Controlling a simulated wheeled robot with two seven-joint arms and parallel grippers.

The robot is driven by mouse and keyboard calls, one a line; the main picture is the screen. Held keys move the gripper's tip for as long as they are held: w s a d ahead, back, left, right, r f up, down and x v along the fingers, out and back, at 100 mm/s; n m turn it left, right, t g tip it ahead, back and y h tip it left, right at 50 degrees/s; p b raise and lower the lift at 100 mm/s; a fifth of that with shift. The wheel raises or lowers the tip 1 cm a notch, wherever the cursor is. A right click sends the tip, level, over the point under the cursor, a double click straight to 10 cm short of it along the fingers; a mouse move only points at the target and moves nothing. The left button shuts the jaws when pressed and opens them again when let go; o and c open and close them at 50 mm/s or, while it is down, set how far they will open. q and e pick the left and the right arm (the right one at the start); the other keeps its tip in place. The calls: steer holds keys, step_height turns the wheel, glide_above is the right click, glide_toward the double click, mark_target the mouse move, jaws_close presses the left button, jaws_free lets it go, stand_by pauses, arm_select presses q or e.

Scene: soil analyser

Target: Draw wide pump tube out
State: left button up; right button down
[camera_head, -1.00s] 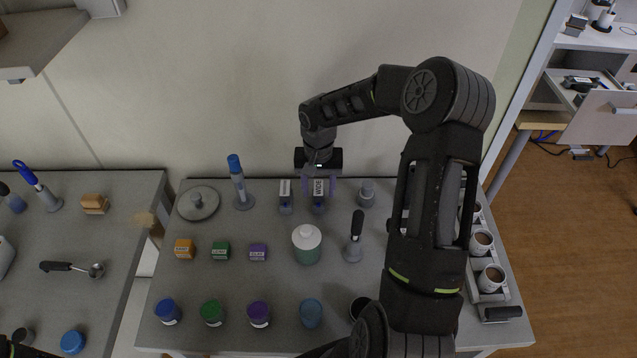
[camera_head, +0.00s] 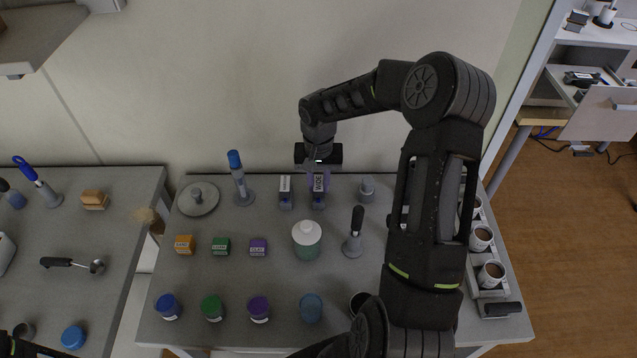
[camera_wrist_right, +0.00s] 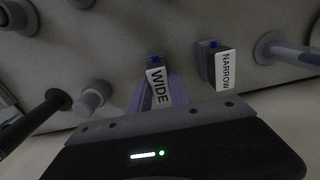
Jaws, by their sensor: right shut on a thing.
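The wide pump tube (camera_head: 319,184) has a white tag reading WIDE and stands upright in its small holder at the back of the table. It also shows in the right wrist view (camera_wrist_right: 158,90), with a blue part at the holder end. My right gripper (camera_head: 320,188) reaches down from above, its purple fingers shut on the wide tube at the tag. The narrow pump tube (camera_head: 285,188), tagged NARROW in the right wrist view (camera_wrist_right: 225,70), stands just left of it, apart from the fingers. My left gripper is not in view.
A blue-topped pen-like tool (camera_head: 238,178) stands left, and a grey capped piece (camera_head: 367,188) close right. A white-capped bottle (camera_head: 306,240) and a black-handled tool (camera_head: 354,232) stand in front. The wall is close behind. My right arm covers the table's right part.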

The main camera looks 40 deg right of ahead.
mark_target(318, 183)
stand_by(0.7)
steer(key=c, duration=1.8)
jaws_free()
jaws_close()
steer(key=shift+r+p, duration=0.3)
steer(key=shift+r, duration=0.4)
steer(key=shift+r+p, duration=1.6)
steer(key=shift+r, duration=1.1)
